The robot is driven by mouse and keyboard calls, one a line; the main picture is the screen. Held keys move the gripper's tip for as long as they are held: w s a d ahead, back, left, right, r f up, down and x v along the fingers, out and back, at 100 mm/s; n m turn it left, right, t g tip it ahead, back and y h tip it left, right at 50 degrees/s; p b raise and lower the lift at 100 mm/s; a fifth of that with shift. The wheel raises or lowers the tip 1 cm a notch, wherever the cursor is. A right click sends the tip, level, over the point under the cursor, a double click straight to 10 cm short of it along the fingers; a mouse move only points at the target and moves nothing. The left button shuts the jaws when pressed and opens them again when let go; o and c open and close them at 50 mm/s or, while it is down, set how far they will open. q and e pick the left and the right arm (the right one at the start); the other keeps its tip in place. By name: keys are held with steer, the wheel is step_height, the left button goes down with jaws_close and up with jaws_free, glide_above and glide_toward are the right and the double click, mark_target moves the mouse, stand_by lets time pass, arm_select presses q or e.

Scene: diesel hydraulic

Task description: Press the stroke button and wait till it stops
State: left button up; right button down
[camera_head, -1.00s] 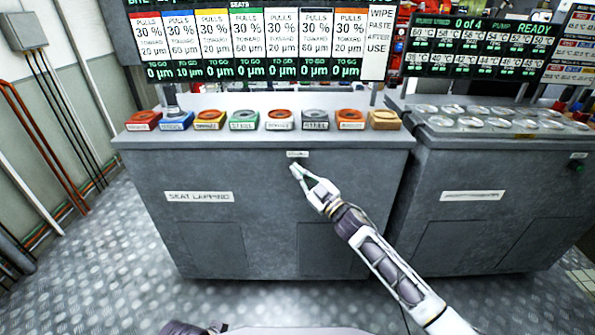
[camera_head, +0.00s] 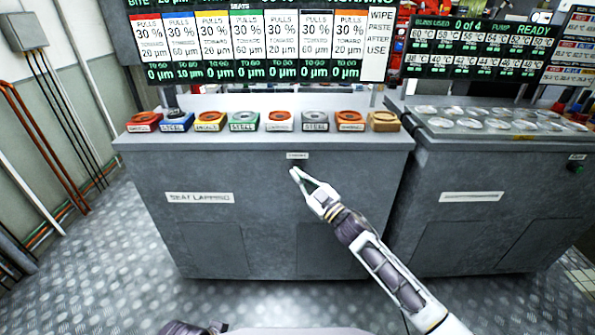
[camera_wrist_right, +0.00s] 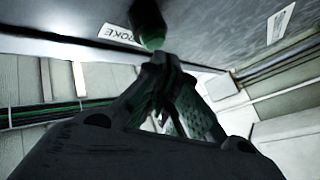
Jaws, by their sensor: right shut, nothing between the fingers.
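The stroke button is a green round knob (camera_wrist_right: 149,24) on the grey cabinet front, beside a white label reading STROKE (camera_wrist_right: 118,35) in the right wrist view. In the head view the small label (camera_head: 297,156) sits just under the cabinet's top edge; the button below it is hardly visible. My right gripper (camera_head: 295,173) is shut and empty, its tips just below the label. In the right wrist view its fingertips (camera_wrist_right: 160,62) are right at the button's end; I cannot tell whether they touch. My left gripper is not in view.
The seat lapping cabinet (camera_head: 240,235) carries a row of coloured blocks with rings, such as a red one (camera_head: 145,122). Above it a display board (camera_head: 255,45) shows 30 % pulls and 0 or 10 µm to go. A second cabinet (camera_head: 470,225) stands right.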

steer(key=shift+s, duration=0.3)
steer(key=shift+s+p, duration=1.3)
steer(key=shift+s, duration=1.15)
